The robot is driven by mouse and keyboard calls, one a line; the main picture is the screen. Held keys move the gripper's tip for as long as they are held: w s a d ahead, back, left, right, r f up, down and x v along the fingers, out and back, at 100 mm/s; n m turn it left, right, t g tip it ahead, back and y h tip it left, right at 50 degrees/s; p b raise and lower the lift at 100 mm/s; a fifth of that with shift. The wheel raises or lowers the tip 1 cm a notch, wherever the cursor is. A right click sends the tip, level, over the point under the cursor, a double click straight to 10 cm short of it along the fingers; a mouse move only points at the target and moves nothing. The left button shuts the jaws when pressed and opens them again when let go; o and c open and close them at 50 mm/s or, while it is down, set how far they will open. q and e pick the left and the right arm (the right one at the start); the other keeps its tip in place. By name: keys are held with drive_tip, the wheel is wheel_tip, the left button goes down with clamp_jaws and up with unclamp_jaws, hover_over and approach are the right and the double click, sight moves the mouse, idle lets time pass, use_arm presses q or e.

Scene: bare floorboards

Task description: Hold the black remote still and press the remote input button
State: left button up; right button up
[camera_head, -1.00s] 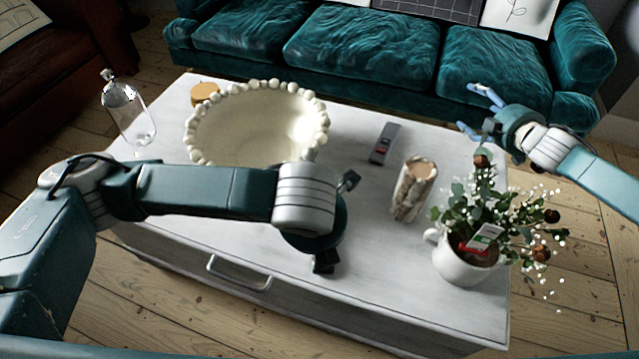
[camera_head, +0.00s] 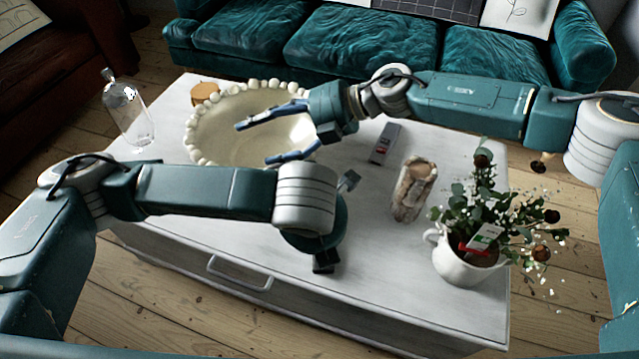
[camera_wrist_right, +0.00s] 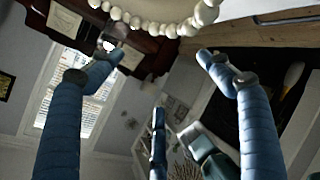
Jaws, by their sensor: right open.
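A slim dark-and-grey remote with a red patch (camera_head: 385,143) lies on the white table in the head view, right of the bowl. My right gripper (camera_head: 262,140) is open and empty, over the beaded bowl, left of and apart from the remote. Its spread blue fingers also show in the right wrist view (camera_wrist_right: 162,62), with nothing between them. My left gripper (camera_head: 335,222) points down over the table's near part, apart from the remote. Its dark fingers stand apart on both sides of its body, and nothing shows in it. The remote's buttons are too small to tell.
The cream beaded bowl (camera_head: 220,150), a bark-like candle (camera_head: 413,190) and a plant in a white mug (camera_head: 462,262) stand on the white table (camera_head: 390,285). A glass bottle (camera_head: 128,115) stands at the left. A teal sofa (camera_head: 360,45) is behind.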

drive_tip(key=s+d+f+n+g+h, duration=0.2)
drive_tip(key=s+d+f+n+h, duration=0.2)
drive_tip(key=s+f+n+h, duration=0.35)
drive_tip(key=w+d+f+t+h, duration=0.1)
drive_tip(key=w+d+f+h, duration=0.1)
drive_tip(key=d+f+h, duration=0.35)
drive_tip(key=shift+m, duration=0.35)
drive_tip(key=f, duration=0.2)
drive_tip(key=d+f, duration=0.1)
drive_tip(key=f, duration=0.5)
drive_tip(key=shift+w+d+f, duration=0.15)
drive_tip(key=shift+w+d, duration=0.05)
drive_tip(key=shift+d, duration=0.05)
drive_tip(key=c, duration=1.3)
drive_tip(key=shift+c, duration=0.2)
use_arm(q)
clamp_jaws()
